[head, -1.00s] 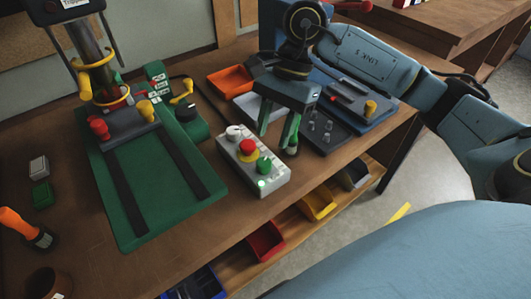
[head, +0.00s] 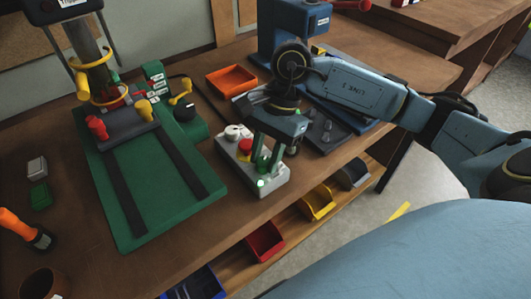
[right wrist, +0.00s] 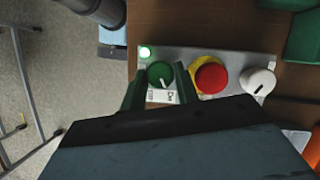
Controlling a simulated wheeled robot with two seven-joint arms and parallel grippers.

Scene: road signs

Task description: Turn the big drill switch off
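A light grey control box (head: 276,185) lies on the bench. It carries a white knob (head: 232,132), a red mushroom button (head: 244,147) on yellow, and a green knob, seen in the right wrist view (right wrist: 158,73) with a white pointer mark and a small label beside it. A green lamp (right wrist: 147,53) at the box's end is lit. My right gripper (head: 267,163) points down over the box, open, with one finger on each side of the green knob. In the right wrist view small gaps show between knob and fingers. My left gripper is out of view.
A green machine base (head: 165,205) with a column stands left of the box. An orange bin (head: 231,80) lies behind it, and a blue machine (head: 290,30) stands at the back. Several coloured bins, including a red one (head: 265,241), sit below the bench's front edge.

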